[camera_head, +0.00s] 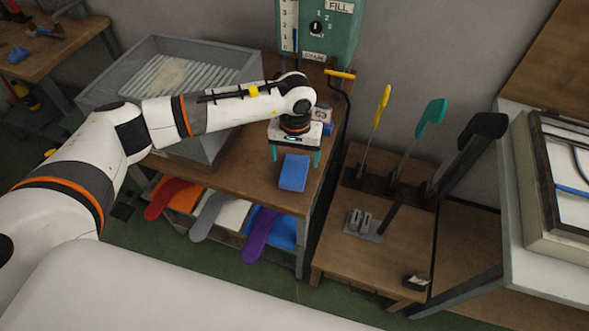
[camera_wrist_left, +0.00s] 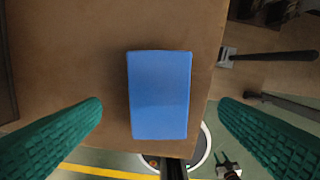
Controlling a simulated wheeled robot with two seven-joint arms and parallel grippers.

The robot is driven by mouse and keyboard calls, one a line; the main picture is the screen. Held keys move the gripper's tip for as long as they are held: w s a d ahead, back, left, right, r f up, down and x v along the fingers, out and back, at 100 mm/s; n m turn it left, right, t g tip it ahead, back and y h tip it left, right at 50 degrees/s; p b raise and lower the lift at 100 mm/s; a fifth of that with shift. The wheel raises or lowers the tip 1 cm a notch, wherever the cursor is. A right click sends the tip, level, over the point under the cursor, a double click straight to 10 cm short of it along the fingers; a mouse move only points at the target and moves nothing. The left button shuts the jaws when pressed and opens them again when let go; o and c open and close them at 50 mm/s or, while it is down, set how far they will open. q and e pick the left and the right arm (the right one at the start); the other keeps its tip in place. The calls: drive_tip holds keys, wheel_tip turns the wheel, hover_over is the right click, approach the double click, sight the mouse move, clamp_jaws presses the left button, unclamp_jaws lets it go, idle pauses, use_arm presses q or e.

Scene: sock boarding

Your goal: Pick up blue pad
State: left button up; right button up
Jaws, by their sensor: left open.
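The blue pad (camera_head: 293,173) is a flat rectangular block lying on the wooden bench near its front right edge. My left gripper (camera_head: 295,158) is open above the bench, just behind the pad in the head view, with its two teal fingers pointing down. In the left wrist view the blue pad (camera_wrist_left: 159,95) lies between the two green textured fingers (camera_wrist_left: 160,130), with a gap on each side, and neither finger touches it. My right gripper is in neither view.
Red, grey and purple foot-shaped boards (camera_head: 260,235) stick out from the shelf below. A lower wooden stand (camera_head: 340,255) with yellow, teal and black upright tools is to the right. A green dispenser (camera_head: 345,38) is behind.

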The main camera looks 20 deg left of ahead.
sight(295, 170)
use_arm(q)
wheel_tip(295, 170, down, 4)
drive_tip(key=shift+s+r+p, duration=0.1)
drive_tip(key=shift+s+p, duration=0.05)
drive_tip(key=shift+p, duration=0.5)
drive_tip(key=shift+f, duration=0.55)
drive_tip(key=c, duration=1.1)
wheel_tip(295, 170, up, 10)
drive_tip(key=shift+r+b, duration=0.1)
drive_tip(key=shift+b, duration=0.9)
